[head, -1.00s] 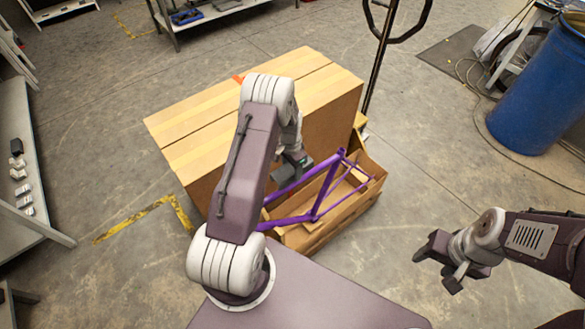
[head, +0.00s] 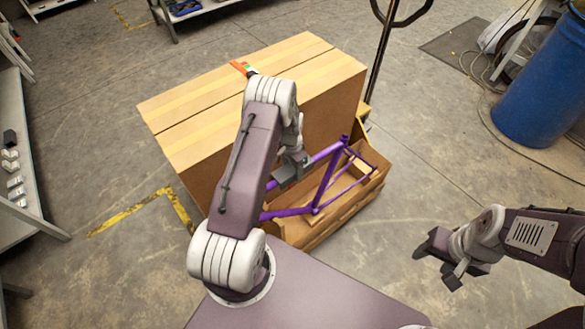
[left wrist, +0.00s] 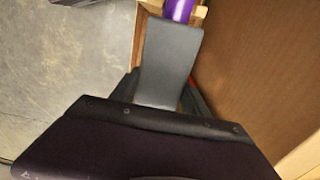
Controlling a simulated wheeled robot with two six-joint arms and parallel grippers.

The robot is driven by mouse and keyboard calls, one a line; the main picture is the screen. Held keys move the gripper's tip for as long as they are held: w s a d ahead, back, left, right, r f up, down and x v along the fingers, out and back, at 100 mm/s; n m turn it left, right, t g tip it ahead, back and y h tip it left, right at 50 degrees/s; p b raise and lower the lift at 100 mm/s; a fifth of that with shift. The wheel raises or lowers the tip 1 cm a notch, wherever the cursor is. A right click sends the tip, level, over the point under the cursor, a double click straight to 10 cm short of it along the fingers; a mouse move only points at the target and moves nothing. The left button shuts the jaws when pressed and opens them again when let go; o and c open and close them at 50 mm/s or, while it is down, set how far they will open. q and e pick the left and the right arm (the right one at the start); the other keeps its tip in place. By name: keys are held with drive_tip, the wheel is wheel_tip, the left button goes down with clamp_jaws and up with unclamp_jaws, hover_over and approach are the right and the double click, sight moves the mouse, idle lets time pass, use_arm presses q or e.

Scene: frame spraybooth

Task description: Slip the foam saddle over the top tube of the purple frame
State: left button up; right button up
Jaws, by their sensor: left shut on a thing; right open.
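The purple frame (head: 322,186) stands in a low open cardboard carton. Its top tube slants down to the left behind my left gripper (head: 294,170). My left gripper is shut on the foam saddle, a smooth dark grey piece (left wrist: 168,62) between dark fingers in the left wrist view. The purple tube (left wrist: 179,9) shows just beyond the saddle's far end, in line with it. The saddle is at the top tube, but I cannot tell if it sits fully around it; its underside is hidden. My right gripper (head: 450,268) is open and empty, well to the right of the carton.
The open carton (head: 352,205) stands against a tall closed cardboard box (head: 255,95) with an orange item (head: 242,68) on top. A blue barrel (head: 540,95) and a dark pole (head: 380,65) stand further back.

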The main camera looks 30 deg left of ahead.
use_arm(q)
drive_tip(key=shift+f, duration=0.1)
drive_tip(key=o, duration=1.4)
wheel_tip(320, 180, up, 9)
drive_tip(key=shift+s+r, duration=0.1)
drive_tip(key=shift+s, duration=0.05)
